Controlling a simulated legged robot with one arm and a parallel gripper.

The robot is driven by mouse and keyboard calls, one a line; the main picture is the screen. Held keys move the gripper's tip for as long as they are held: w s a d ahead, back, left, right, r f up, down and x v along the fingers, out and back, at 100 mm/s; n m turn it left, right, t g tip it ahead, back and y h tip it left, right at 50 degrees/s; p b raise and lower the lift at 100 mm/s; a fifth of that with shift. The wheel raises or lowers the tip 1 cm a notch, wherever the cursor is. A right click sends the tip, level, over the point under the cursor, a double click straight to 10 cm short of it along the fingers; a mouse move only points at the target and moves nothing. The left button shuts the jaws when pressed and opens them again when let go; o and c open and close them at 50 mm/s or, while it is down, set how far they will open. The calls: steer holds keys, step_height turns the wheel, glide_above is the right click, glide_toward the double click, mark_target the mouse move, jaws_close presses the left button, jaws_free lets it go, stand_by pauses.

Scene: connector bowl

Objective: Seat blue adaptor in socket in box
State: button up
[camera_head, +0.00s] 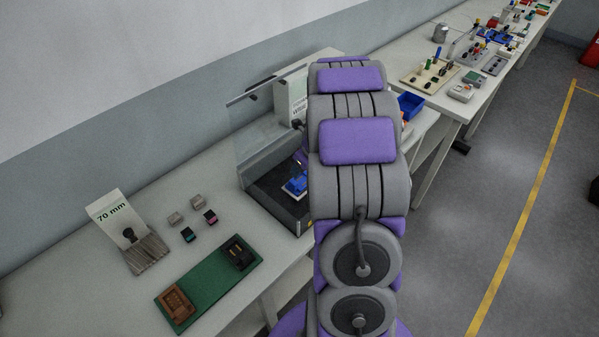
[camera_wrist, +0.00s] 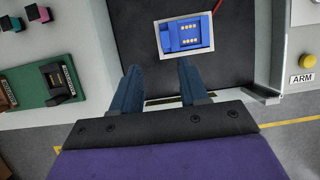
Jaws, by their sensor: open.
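In the wrist view a blue block with rows of light contacts (camera_wrist: 186,37) sits on a pale plate (camera_wrist: 165,50) on the dark floor of the box (camera_wrist: 240,60). I cannot tell whether this blue block is the adaptor, the socket, or both together. It also shows in the head view (camera_head: 296,186), partly behind my arm. My gripper (camera_wrist: 159,68) is open, with nothing visible between its fingers. My arm hides the gripper in the head view.
The box (camera_head: 262,190) has clear upright panels. Left of it are a green board (camera_head: 208,285) with brown and black sockets, several small connectors (camera_head: 188,234) and a "70 mm" sign (camera_head: 113,220).

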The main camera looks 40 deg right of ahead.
steer(key=shift+d+r, duration=0.15)
steer(key=shift+r, duration=0.05)
